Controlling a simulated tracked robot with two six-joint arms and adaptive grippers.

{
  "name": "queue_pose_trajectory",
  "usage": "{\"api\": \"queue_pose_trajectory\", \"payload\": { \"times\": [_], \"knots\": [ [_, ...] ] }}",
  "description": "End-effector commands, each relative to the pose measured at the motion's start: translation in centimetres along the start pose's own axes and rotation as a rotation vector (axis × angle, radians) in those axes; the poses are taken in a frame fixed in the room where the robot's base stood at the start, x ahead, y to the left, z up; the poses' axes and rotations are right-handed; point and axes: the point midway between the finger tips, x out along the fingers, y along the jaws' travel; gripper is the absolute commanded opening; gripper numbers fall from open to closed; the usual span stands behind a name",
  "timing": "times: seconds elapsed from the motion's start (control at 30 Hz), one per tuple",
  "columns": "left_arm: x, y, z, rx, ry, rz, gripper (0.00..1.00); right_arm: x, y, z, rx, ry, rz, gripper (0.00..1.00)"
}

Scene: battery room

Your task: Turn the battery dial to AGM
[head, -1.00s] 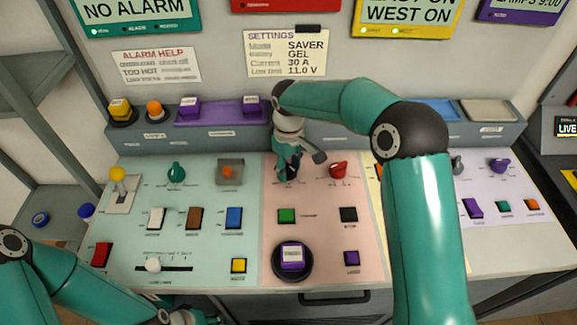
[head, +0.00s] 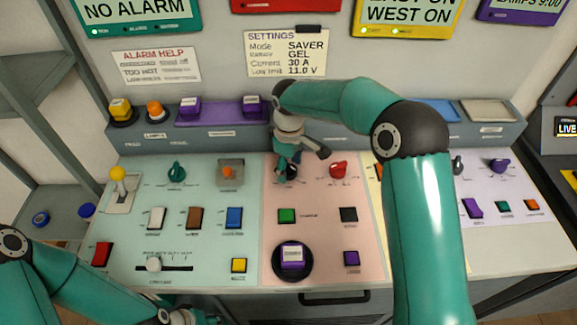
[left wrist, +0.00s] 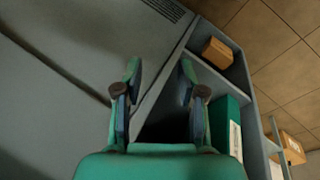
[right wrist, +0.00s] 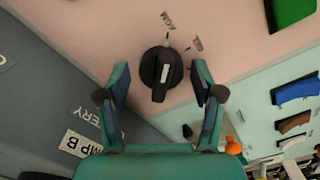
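The battery dial is a black round knob with a white pointer bar, seen close up in the right wrist view (right wrist: 153,76). A label reading like AGM stands just above it in that view, and a smaller label I cannot read is to its upper right. The white bar points up and slightly right in that view. In the head view my right gripper (head: 286,161) is over the dial on the pink panel. Its fingers (right wrist: 160,80) are open, one on each side of the dial, with gaps visible. My left gripper (left wrist: 159,78) is open and empty, low by the desk front.
A ledge (head: 345,136) runs behind. A settings note (head: 286,53) on the wall reads GEL.

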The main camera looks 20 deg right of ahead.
Motion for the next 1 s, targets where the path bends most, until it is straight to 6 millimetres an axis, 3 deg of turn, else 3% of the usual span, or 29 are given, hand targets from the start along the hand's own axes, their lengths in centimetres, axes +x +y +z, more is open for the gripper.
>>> {"api": "queue_pose_trajectory", "payload": {
  "times": [0.3, 0.47, 1.0],
  "knots": [
    [0.0, 0.0, 0.0, 0.000, 0.000, 0.000, 0.40, 0.0, -0.1, 0.0, 0.001, -0.003, -0.003, 0.72],
    [-0.1, 0.0, 0.0, 0.000, 0.000, 0.000, 0.40, -1.0, -0.1, 0.0, 0.002, 0.000, -0.001, 0.72],
    [0.0, 0.0, 0.0, 0.000, 0.000, 0.000, 0.40, -10.5, 0.0, -0.1, 0.001, 0.000, -0.001, 0.72]
  ]
}}
